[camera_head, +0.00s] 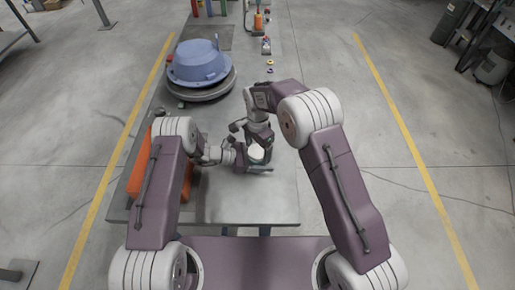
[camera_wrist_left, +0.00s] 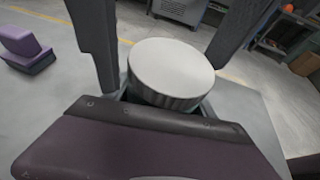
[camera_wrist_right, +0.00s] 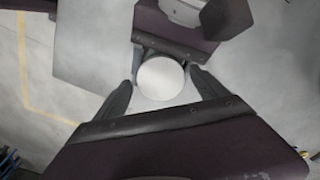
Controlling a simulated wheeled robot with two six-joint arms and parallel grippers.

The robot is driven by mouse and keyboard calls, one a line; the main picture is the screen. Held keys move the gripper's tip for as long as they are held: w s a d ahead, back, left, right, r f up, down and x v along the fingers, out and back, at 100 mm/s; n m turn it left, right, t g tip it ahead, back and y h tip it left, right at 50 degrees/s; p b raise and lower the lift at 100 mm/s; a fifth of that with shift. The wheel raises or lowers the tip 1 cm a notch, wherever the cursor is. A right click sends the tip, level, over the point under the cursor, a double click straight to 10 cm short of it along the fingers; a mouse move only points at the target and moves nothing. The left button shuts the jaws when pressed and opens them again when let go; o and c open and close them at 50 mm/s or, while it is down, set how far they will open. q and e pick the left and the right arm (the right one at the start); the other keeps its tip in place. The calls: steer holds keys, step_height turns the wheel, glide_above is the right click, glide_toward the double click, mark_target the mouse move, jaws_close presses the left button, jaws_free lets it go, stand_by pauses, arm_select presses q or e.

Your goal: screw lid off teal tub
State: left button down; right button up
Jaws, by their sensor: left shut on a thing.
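The tub's round white lid (camera_head: 257,153) shows between my two grippers, low over the front of the table. In the left wrist view the lid (camera_wrist_left: 171,68) has a flat pale top and a ribbed grey side. My left gripper (camera_head: 252,165) is shut on the tub, below the lid.
The grey table (camera_head: 255,205) has bare room at its front right. An orange box (camera_head: 139,172) lies at its left edge, partly behind my left arm. A blue hood (camera_head: 199,62) rests on a round grey base (camera_head: 203,91) farther back. Small items and bottles stand at the far end.

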steer(key=shift+r, duration=0.1)
step_height(320, 180, up, 4)
steer(key=shift+r, duration=0.2)
step_height(320, 180, up, 3)
steer(key=m, duration=0.2)
steer(key=shift+m, duration=0.4)
steer(key=shift+c, duration=0.4)
steer(key=shift+r+m, duration=0.2)
steer(key=shift+m, duration=0.2)
step_height(320, 180, down, 8)
steer(key=c, duration=1.5)
steer(key=n, duration=0.3)
steer(key=shift+n, duration=0.3)
